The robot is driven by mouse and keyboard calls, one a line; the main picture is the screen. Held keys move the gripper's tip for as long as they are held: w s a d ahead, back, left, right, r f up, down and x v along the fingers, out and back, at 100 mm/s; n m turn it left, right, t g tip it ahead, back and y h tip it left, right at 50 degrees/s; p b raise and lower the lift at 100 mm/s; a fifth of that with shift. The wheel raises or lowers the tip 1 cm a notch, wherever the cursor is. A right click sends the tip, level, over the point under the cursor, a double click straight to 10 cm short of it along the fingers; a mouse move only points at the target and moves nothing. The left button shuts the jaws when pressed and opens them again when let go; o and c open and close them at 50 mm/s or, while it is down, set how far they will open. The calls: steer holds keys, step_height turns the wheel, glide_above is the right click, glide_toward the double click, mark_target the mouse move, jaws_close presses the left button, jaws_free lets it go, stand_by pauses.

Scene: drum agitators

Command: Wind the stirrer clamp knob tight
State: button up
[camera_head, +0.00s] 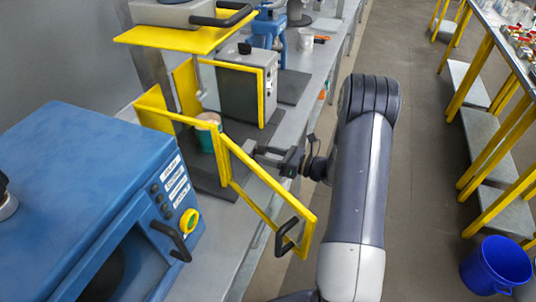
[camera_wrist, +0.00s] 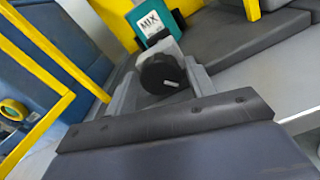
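The black round clamp knob (camera_wrist: 162,74) with a pale mark on its face is in the wrist view, in front of a grey block. My gripper (camera_wrist: 161,68) has one finger on each side of the knob, close to its rim; I cannot tell whether both fingers touch it. In the head view my gripper (camera_head: 268,157) reaches left through the open side of a yellow-framed station, and the knob is not clear there. Behind the knob is a teal container (camera_wrist: 150,22) with a white MIX label. It shows in the head view (camera_head: 207,140) with a tan top.
A yellow-framed door (camera_head: 256,192) with a black handle (camera_head: 286,238) stands open beside my arm. A blue machine (camera_head: 90,190) is at the left. A grey unit (camera_head: 240,92) stands behind. A blue bucket (camera_head: 496,266) is on the floor at right; the aisle is clear.

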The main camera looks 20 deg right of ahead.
steer(key=shift+o, duration=1.2)
steer(key=shift+d, duration=0.1)
steer(key=b+v, duration=0.2)
steer(key=v, duration=0.8)
steer(key=shift+s+d+b, duration=0.25)
steer(key=shift+b, duration=0.05)
steer(key=p+x, duration=0.2)
steer(key=x, duration=0.9)
steer(key=shift+a+p, duration=0.1)
steer(key=shift+p, duration=0.3)
steer(key=shift+s+n, duration=0.1)
steer(key=shift+n, duration=0.7)
